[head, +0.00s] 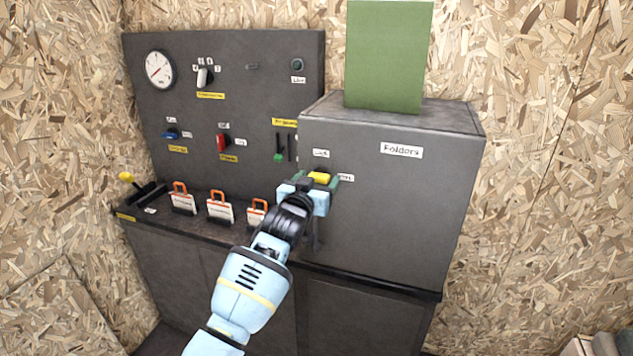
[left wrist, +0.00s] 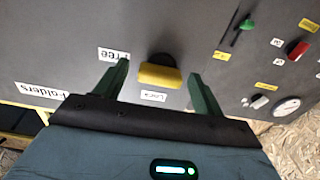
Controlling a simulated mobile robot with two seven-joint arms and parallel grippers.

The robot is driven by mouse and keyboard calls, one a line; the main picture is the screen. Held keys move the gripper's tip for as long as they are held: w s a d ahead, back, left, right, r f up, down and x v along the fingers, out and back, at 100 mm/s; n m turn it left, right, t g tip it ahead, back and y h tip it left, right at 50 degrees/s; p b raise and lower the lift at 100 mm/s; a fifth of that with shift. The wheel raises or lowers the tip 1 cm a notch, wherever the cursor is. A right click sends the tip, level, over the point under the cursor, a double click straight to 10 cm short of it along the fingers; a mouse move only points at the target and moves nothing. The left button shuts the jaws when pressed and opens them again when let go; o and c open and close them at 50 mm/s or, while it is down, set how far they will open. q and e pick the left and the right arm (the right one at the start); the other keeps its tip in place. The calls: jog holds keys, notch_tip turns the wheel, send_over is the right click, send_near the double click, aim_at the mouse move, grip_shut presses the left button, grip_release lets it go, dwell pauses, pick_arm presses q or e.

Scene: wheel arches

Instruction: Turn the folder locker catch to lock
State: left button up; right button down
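The folder locker (head: 395,205) is a grey box on the counter with a "Folders" label. Its catch has a yellow bar (left wrist: 160,74) on a round black base; it also shows in the head view as a yellow patch (head: 320,178). In the left wrist view the bar lies roughly left to right. The "Lock" label (left wrist: 153,96) is below it and the "Free" label (left wrist: 113,54) is to its left. My left gripper (left wrist: 158,70) is open, with one green finger on each side of the catch and gaps between. My right gripper is not in view.
A green panel (head: 388,55) stands on the locker. To the left, a board (head: 225,60) carries a gauge, knobs and switches. Several padlock-like tags with orange loops (head: 220,209) and a yellow-knobbed lever (head: 127,177) are on the counter (head: 385,282).

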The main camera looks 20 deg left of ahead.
pick_arm(q)
jog(key=c, duration=1)
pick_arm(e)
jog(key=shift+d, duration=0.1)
